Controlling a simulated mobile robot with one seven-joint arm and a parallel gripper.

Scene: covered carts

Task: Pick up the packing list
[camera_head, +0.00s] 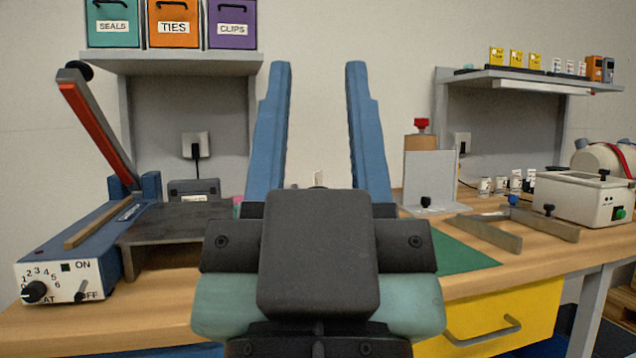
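My gripper (318,72) is in the middle of the view, with its two blue fingers spread wide apart and pointing up in the picture. Only the pale wall shows between the fingertips, and nothing is held. I cannot make out a packing list for certain. A pale upright panel (430,178) with a black knob at its foot stands on the bench right of my gripper; I cannot tell whether it carries paper. A small pale thing (319,178) shows low between the fingers, mostly hidden. My gripper's body hides the bench middle.
A heat sealer (60,262) with a raised red-edged arm stands on the wooden bench at left. A green mat (462,252) lies right of my gripper, near metal bars (490,234) and a white box machine (582,198). Shelves hold labelled bins (173,22). A yellow drawer (500,318) is below.

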